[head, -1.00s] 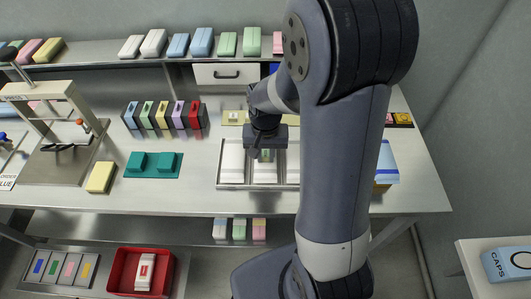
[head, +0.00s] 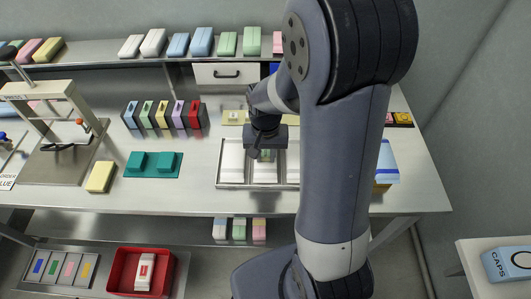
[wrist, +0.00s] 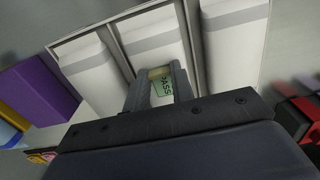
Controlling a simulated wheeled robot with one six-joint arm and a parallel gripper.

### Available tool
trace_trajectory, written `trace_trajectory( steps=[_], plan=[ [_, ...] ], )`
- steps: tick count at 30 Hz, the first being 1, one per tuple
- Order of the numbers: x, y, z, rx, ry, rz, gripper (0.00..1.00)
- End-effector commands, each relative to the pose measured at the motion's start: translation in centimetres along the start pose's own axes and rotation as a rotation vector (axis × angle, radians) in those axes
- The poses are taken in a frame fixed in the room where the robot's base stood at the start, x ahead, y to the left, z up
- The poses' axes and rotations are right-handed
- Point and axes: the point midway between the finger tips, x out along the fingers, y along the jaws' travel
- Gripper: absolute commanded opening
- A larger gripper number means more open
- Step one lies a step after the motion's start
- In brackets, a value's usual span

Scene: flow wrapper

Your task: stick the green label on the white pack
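A metal tray (head: 219,186) on the bench holds white packs in separate compartments: a left pack (head: 232,158), a middle pack (head: 265,176) and a right one (head: 293,164) partly behind my arm. In the wrist view the packs carry grey bands, as on the middle pack (wrist: 152,38). My gripper (wrist: 160,88) points down over the middle pack. The label shows faintly under the gripper in the head view (head: 266,155). I cannot tell whether it touches the pack.
A pale yellow strip (head: 233,117) lies behind the tray. Coloured blocks (head: 163,115) stand to the left, with a teal mat (head: 152,172) in front of them. A blue-and-white box (head: 386,162) is right of my arm. A press (head: 55,125) stands far left.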

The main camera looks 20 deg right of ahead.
Motion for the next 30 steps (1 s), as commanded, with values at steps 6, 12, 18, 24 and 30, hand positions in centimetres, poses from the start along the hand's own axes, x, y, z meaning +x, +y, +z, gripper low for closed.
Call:
trace_trajectory(
  steps=[6,12,18,24,30],
  plan=[
    [0.1,0.0,0.1,0.0,-0.002,0.001,0.44],
    [0.0,0.0,0.0,0.0,-0.001,0.0,0.45],
    [-1.3,0.0,-0.1,0.0,0.004,-0.001,0.45],
    [-5.2,-0.1,-0.1,0.0,0.007,-0.002,0.45],
    [-8.8,0.0,0.0,0.0,0.003,-0.001,0.45]
  ],
)
